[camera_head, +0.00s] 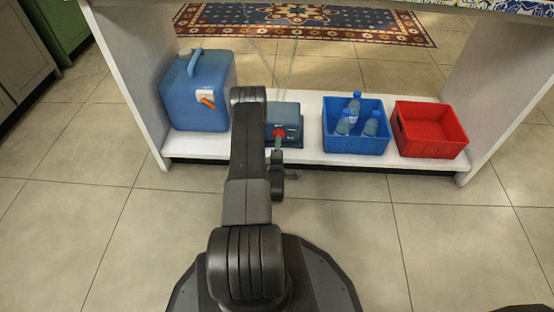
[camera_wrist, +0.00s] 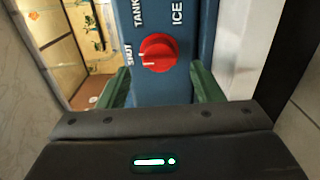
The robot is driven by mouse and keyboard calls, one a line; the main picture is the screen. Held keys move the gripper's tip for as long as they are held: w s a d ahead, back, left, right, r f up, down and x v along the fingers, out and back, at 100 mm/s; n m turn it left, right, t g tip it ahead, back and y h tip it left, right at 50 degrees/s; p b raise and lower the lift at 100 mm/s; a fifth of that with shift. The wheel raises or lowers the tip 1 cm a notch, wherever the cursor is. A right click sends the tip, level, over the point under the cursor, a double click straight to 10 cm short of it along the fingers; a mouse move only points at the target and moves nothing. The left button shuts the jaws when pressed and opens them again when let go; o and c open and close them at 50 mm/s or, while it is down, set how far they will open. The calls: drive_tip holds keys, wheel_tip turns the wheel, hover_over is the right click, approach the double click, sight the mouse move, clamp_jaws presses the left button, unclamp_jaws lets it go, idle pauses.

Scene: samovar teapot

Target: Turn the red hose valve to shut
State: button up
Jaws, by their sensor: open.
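The red valve knob (camera_wrist: 157,52) sits on the face of a dark blue box (camera_wrist: 180,90), with white words TANK, ICE and SHUT printed around it. A pale mark shows on the knob's lower left part, on the side of SHUT; its exact aim is hard to tell. In the head view the knob (camera_head: 279,132) is on the front of the small box (camera_head: 286,112) on the low shelf. My gripper (camera_wrist: 160,85) has its green fingers open, one on either side of the knob in the picture, apart from it. In the head view my gripper (camera_head: 277,157) is just in front of the box.
A blue jug (camera_head: 190,100) with an orange-handled tap stands left on the white shelf (camera_head: 310,155). A blue crate (camera_head: 354,144) with several bottles and a red crate (camera_head: 430,146) stand to the right. Shelf side walls bound both ends. The tiled floor in front is clear.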

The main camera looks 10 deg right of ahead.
drive_tip(key=p+v, duration=0.2)
drive_tip(key=v, duration=0.7)
drive_tip(key=shift+s, duration=0.2)
drive_tip(key=shift+w, duration=0.1)
drive_tip(key=b+x, duration=0.4)
drive_tip(key=x, duration=0.9)
drive_tip(key=shift+w+d, duration=0.1)
drive_tip(key=shift+w, duration=0.3)
drive_tip(key=shift+s, duration=0.15)
